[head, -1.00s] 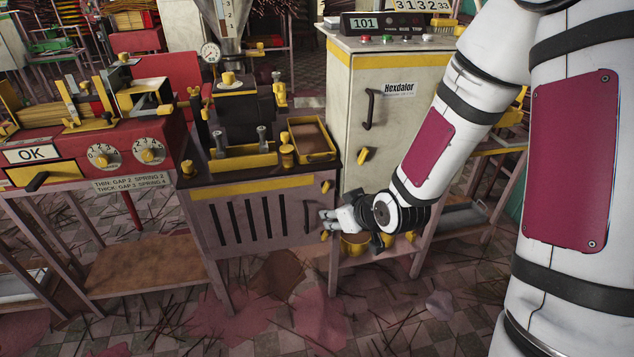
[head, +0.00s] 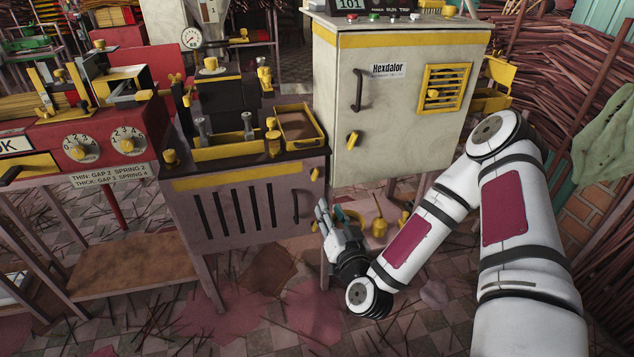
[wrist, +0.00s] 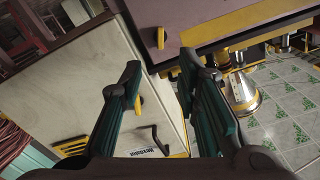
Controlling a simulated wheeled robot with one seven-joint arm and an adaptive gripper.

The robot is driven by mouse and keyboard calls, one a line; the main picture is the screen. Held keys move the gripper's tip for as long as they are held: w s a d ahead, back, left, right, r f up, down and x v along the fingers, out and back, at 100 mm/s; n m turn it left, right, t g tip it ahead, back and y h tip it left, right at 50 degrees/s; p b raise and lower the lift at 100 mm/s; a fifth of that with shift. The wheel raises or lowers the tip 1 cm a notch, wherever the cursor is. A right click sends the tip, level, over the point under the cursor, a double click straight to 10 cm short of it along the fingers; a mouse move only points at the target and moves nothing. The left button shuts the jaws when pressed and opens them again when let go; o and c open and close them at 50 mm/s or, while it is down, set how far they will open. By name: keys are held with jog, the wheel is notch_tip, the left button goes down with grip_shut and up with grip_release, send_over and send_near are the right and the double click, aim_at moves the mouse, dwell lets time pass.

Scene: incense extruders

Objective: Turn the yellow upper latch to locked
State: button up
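The yellow upper latch (head: 315,174) is a small knob at the top right of the low mauve cabinet's front, near the dark top edge. It also shows in the wrist view (wrist: 160,37), upside down, as a narrow upright yellow piece just beyond my fingertips. My gripper (head: 329,209) is in front of the cabinet's right edge, below the upper latch, fingers pointing up. In the wrist view my gripper (wrist: 160,62) is open, with nothing between its fingers and the latch roughly in line with the gap. Its exact turn position is too small to tell.
A lower yellow latch (head: 314,227) sits beside my fingers. The cream Hexdalor cabinet (head: 405,120), with its own yellow latch (head: 353,138) and dark handle, stands behind to the right. A red machine (head: 100,140) stands left. The floor in front has scattered sticks.

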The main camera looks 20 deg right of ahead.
aim_at(316, 177)
jog(key=w+b, duration=0.2)
jog(key=w, duration=1.1)
jog(key=shift+w, duration=0.1)
grip_shut()
